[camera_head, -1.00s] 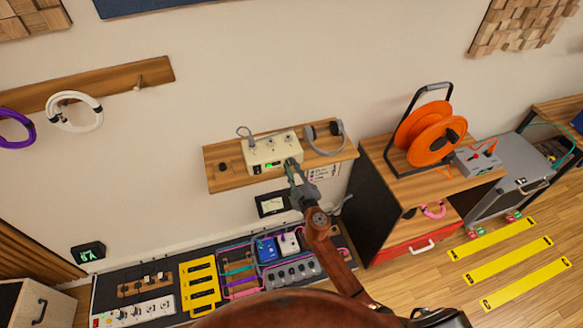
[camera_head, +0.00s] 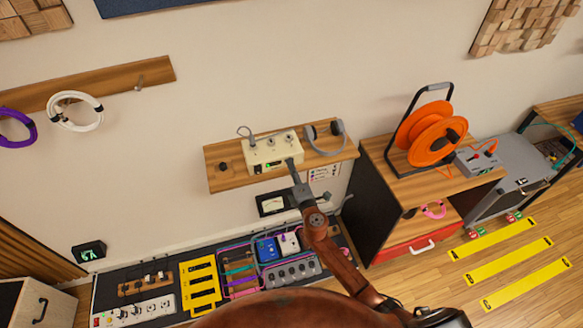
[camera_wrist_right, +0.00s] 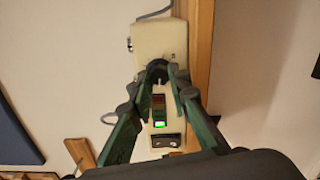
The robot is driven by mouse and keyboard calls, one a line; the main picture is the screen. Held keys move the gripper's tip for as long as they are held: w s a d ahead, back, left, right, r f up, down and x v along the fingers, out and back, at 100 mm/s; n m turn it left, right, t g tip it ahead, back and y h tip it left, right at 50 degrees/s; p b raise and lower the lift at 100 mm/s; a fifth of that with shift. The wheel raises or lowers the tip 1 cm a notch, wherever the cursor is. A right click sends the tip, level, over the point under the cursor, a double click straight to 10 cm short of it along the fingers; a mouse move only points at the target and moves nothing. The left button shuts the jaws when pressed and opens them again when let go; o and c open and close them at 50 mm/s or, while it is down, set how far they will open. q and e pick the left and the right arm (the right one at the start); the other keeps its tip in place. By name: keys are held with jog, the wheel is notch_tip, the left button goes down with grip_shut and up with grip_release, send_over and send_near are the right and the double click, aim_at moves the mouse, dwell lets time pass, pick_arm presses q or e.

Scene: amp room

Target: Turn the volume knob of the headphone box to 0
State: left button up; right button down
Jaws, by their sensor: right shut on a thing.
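The headphone box (camera_head: 271,151) is a cream box on a wooden wall shelf, with small knobs or jacks on top and a green-lit display on its front. It also shows in the right wrist view (camera_wrist_right: 158,45), turned on its end. My right gripper (camera_head: 292,164) reaches the right part of the box's front. In the right wrist view its green fingers (camera_wrist_right: 158,72) are closed on the dark round volume knob (camera_wrist_right: 156,68), beside the display (camera_wrist_right: 159,115). A pale mark shows on the knob; its exact setting is too small to read. My left gripper is not in view.
Grey headphones (camera_head: 325,137) lie on the shelf (camera_head: 220,180) right of the box, and a small black knob-like thing (camera_head: 223,167) at its left. A pedalboard (camera_head: 225,285) lies below. An orange cable reel (camera_head: 428,128) stands on a cabinet at right.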

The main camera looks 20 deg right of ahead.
jog(key=n+p, duration=0.2)
jog(key=n, duration=0.8)
jog(key=shift+f, duration=0.2)
dwell(0.4)
jog(key=c, duration=1.8)
grip_release()
jog(key=shift+h, duration=0.3)
jog(key=s, duration=1.2)
jog(key=shift+d+r, duration=0.1)
jog(key=shift+r, duration=0.05)
